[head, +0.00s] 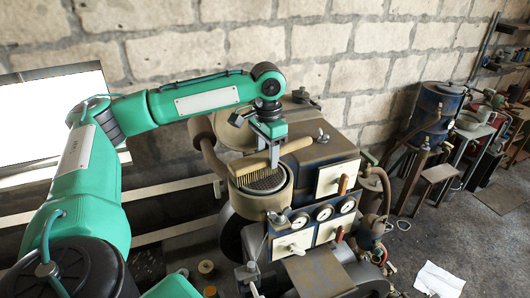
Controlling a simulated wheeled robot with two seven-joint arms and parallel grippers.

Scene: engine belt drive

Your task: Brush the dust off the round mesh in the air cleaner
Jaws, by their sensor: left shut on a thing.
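My left gripper (273,152) is shut on a brush (250,165) with a wooden back and handle and pale bristles. The handle points right and slightly up. The bristles hang down over the round dark mesh (268,183), which lies in the open top of the tan cylindrical air cleaner (264,205). The brush hides the far part of the mesh. I cannot tell whether the bristle tips touch it. Any dust is too small to make out. My right gripper is not in view.
The engine's boxy body (325,155) stands right of and behind the air cleaner, with gauges (323,212) and levers in front. A brown pipe (207,145) curves close on the left. A block wall is behind. A paper sheet (439,279) lies on the open floor at right.

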